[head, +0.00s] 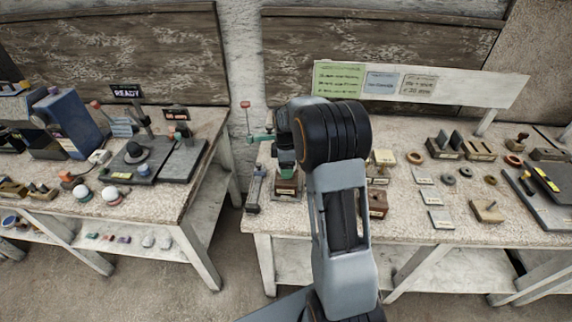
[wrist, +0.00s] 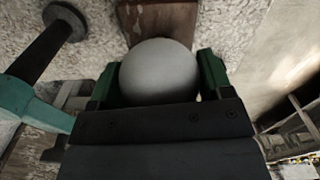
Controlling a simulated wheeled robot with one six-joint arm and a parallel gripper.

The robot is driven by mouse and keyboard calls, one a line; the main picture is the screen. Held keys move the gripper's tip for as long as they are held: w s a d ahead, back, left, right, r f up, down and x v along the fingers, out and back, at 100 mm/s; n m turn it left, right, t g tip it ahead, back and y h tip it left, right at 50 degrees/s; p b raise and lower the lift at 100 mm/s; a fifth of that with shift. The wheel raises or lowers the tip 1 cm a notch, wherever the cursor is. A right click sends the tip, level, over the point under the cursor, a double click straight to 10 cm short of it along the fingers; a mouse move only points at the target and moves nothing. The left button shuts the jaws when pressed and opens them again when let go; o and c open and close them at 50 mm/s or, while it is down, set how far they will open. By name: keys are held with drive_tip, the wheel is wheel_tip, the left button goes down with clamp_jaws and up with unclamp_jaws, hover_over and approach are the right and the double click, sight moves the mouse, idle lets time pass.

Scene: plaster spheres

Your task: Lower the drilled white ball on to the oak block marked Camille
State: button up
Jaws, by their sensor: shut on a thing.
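The white ball (wrist: 159,72) sits between the two green fingers of my gripper (wrist: 157,78) in the wrist view, and the gripper is shut on it. No drilled hole shows on the side facing the camera. A brown wooden block (wrist: 160,22) lies beyond the ball, partly hidden by it. In the head view my gripper (head: 286,160) is above a brown block (head: 287,188) with a pale label, near the left end of the right bench. The label is too small to read, and I cannot tell whether ball and block touch. The ball is not clearly seen there.
A teal stand with a dark rod (wrist: 45,45) is close at left in the wrist view. Another labelled brown block (head: 378,204) is right of my arm on the bench (head: 400,238). Rings, cards and tools lie farther right. A gap separates the left bench (head: 190,190).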

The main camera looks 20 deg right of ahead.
drive_tip(key=shift+f+b, duration=0.8)
drive_tip(key=shift+f, duration=0.4)
drive_tip(key=o, duration=1.1)
drive_tip(key=shift+c, duration=0.2)
drive_tip(key=shift+r, duration=0.15)
drive_tip(key=shift+r+p, duration=1.45)
drive_tip(key=shift+r, duration=0.4)
drive_tip(key=s+a+r+m+t, duration=0.1)
drive_tip(key=s+a+r+m, duration=0.2)
drive_tip(key=s, duration=0.4)
drive_tip(key=s+a+r+m+t, duration=0.2)
drive_tip(key=s+a+r+m, duration=0.2)
drive_tip(key=s+r+m, duration=0.1)
drive_tip(key=s+a+r+m+t, duration=0.1)
drive_tip(key=s+a+r+m, duration=0.2)
drive_tip(key=s, duration=0.7)
drive_tip(key=shift+a+r+m, duration=0.2)
drive_tip(key=shift+r+m, duration=0.7)
drive_tip(key=shift+m, duration=0.3)
